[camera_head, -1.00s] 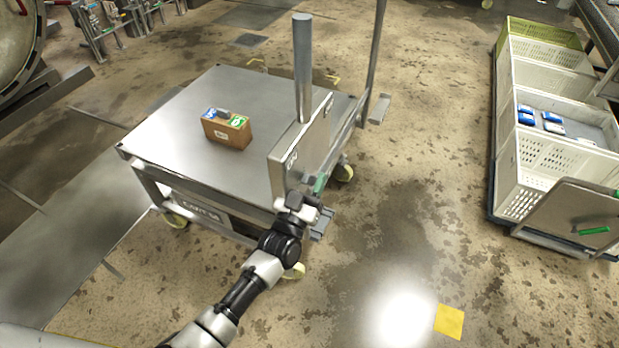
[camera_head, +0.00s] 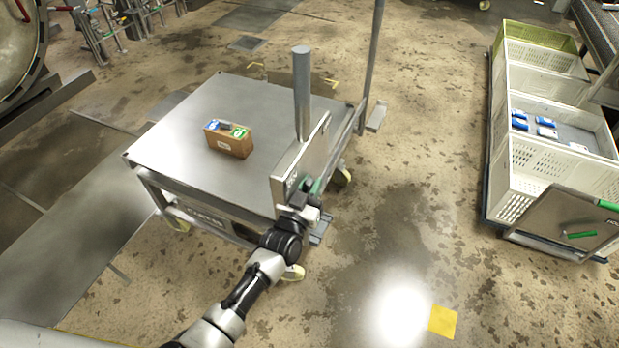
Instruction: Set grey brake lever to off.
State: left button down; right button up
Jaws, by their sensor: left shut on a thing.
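A grey metal cart (camera_head: 180,125) stands at the middle left, with an upright plate (camera_head: 287,170) and a thick post (camera_head: 302,90) on its right side. A small dark mark shows on the plate by the gripper, too small to read. My right gripper is not in view.
A brown carton (camera_head: 229,142) with blue and green items on top sits on the cart. At right, white crates (camera_head: 535,175) hold blue-and-white packs, beside a panel (camera_head: 560,222) with green handles. A yellow floor square (camera_head: 442,321) lies on open floor.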

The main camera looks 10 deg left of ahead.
pick_arm(q)
jog(key=g+p, duration=0.1)
jog(key=p, duration=0.1)
jog(key=w+r+p, duration=0.1)
jog(key=p, duration=0.1)
jog(key=shift+w+d+r+g+y, duration=0.2)
jog(key=shift+w+d+g+y, duration=0.1)
jog(key=shift+g, duration=0.1)
jog(key=shift+w+f+g+p, duration=0.1)
jog(key=shift+g+p, duration=0.2)
jog(key=shift+w+f, duration=0.15)
jog(key=shift+f, duration=0.05)
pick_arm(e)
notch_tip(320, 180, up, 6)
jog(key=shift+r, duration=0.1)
pick_arm(q)
jog(key=c, duration=1.1)
grip_release()
jog(key=shift+d, duration=0.1)
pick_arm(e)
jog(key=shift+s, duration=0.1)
